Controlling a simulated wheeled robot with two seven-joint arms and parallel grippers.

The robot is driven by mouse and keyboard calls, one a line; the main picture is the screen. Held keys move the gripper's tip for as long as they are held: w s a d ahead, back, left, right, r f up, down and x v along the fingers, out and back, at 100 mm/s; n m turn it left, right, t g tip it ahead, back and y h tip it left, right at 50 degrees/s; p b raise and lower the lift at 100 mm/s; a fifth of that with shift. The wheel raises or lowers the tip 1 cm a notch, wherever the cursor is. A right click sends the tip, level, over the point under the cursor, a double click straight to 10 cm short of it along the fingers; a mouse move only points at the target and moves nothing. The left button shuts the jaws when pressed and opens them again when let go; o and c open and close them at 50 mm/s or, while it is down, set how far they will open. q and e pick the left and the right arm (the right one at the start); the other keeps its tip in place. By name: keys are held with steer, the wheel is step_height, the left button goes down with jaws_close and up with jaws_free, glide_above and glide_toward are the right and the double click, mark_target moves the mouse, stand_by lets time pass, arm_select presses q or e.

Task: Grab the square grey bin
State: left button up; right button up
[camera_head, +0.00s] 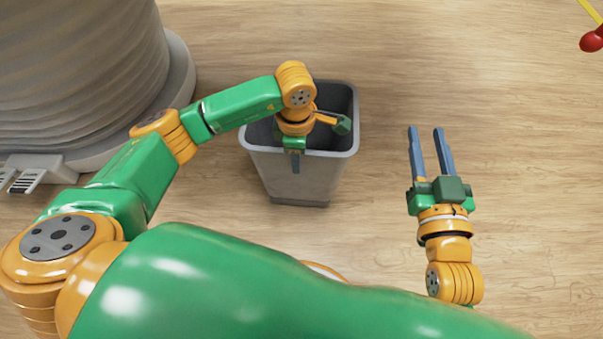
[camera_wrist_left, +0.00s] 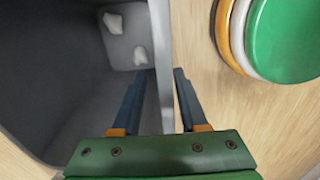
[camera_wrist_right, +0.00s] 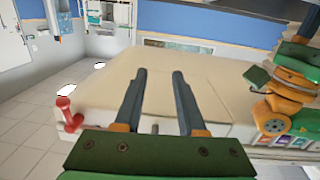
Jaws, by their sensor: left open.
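The square grey bin (camera_head: 305,180) stands upright on the wood floor in the head view. It also fills the left of the left wrist view (camera_wrist_left: 60,80), with crumpled white scraps at its bottom. My left gripper (camera_wrist_left: 155,72) is open at the bin's near side and points down. Its fingers straddle the bin wall, one inside and one outside, with a gap beside the wall. In the head view the outer finger shows in front of the bin, while the inner one is hidden. My right gripper (camera_head: 426,130) is open and empty, to the right of the bin.
A large ribbed grey round object (camera_head: 80,70) on a pale base stands left of the bin. A red ball-shaped thing (camera_head: 592,41) with a yellow rod is at the top right. The right wrist view shows a beige-topped surface (camera_wrist_right: 230,95).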

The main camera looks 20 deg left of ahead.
arm_select(q)
steer(key=shift+f, duration=0.7)
jaws_close()
arm_select(e)
steer(key=r, duration=0.1)
steer(key=r+t, duration=0.1)
steer(key=r, duration=0.1)
steer(key=r+t, duration=0.1)
steer(key=shift+s+a+r+y, duration=0.15)
steer(key=shift+a+y, duration=0.1)
steer(key=shift+y, duration=0.15)
